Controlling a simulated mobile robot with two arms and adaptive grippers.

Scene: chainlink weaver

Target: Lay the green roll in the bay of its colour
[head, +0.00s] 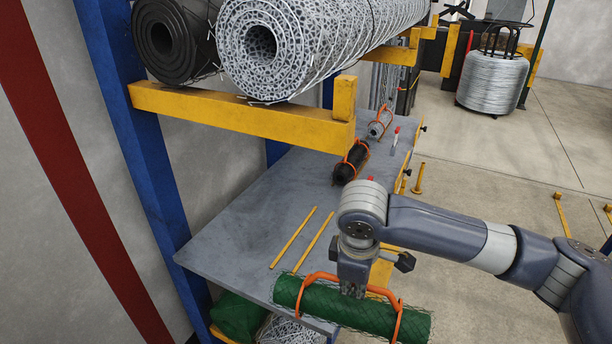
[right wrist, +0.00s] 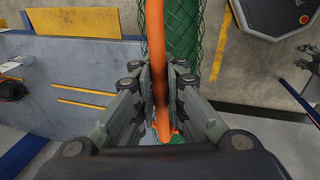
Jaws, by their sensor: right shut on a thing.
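The green roll (head: 340,306) is a mesh cylinder in an orange carrier with a handle (right wrist: 155,45). My right gripper (head: 353,290) is shut on that handle, and the roll hangs beneath it. In the head view the roll overlaps the near front corner of the grey shelf (head: 235,215); in the right wrist view the green roll (right wrist: 182,28) shows beside the shelf's edge, partly against the floor. Two parallel yellow strips (head: 293,240) lie on the bare shelf behind the roll. I cannot make out a colour mark between them.
A black roll (head: 345,170) and a grey roll (head: 376,130) in orange carriers lie farther along the shelf. Large mesh rolls (head: 262,50) rest on a yellow rack arm (head: 230,112) above it. A blue post (head: 135,130) stands at the left. The shelf's near part is clear.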

